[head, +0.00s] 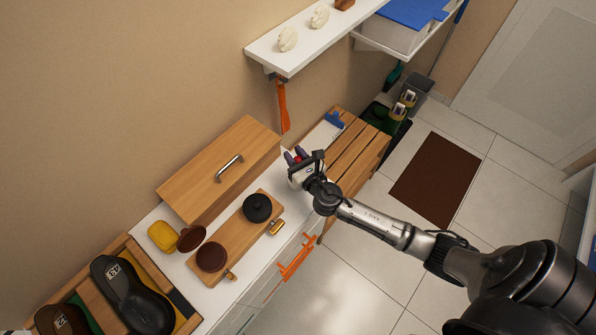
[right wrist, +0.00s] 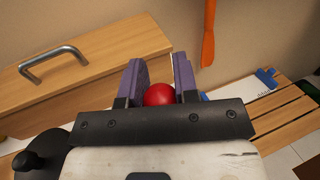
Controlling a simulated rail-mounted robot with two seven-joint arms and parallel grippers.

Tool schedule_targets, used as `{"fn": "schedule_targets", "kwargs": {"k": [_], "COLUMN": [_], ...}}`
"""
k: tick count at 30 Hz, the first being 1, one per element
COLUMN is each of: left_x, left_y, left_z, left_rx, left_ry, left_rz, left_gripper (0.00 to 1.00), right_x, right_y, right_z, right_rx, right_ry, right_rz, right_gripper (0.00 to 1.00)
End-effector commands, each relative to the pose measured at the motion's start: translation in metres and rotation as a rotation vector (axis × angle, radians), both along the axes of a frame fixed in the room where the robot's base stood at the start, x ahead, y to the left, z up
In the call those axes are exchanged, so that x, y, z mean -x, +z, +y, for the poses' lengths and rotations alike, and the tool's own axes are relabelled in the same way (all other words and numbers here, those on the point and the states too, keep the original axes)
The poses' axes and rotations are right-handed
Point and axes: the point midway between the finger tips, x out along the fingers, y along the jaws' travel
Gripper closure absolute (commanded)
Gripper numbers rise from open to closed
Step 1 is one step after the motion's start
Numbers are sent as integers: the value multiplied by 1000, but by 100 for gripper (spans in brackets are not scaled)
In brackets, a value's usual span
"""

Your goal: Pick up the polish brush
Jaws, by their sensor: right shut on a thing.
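My right gripper (head: 297,157) is over the far right end of the white counter, beside the wooden box. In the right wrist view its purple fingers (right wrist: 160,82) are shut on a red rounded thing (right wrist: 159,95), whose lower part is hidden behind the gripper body. I cannot tell whether this red thing is part of the polish brush. No other brush can be made out for certain. My left gripper is not in view.
The wooden box (head: 215,160) with a metal handle stands against the wall. A wooden board (head: 232,232) holds a black lidded pot (head: 257,208) and a brown round thing (head: 211,257). A slatted bench (head: 362,160) adjoins the counter. An orange shoehorn (head: 283,105) hangs above.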

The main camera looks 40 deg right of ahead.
Motion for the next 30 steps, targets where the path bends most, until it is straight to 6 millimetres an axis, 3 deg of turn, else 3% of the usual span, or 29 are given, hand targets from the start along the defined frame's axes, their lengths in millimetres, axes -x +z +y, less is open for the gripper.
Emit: {"fn": "schedule_targets", "kwargs": {"k": [4,14,24,30], "left_x": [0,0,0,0], "left_y": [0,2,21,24], "left_z": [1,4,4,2], "left_rx": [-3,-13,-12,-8], "left_ry": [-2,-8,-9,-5], "left_rz": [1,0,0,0], "left_gripper": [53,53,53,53], "right_x": [0,0,0,26], "right_y": [0,4,46,60], "right_z": [0,0,0,-20], "right_rx": [0,0,2,4], "right_ry": [0,0,1,1], "right_rz": [0,-1,-4,2], "right_gripper": [96,96,96,96]}}
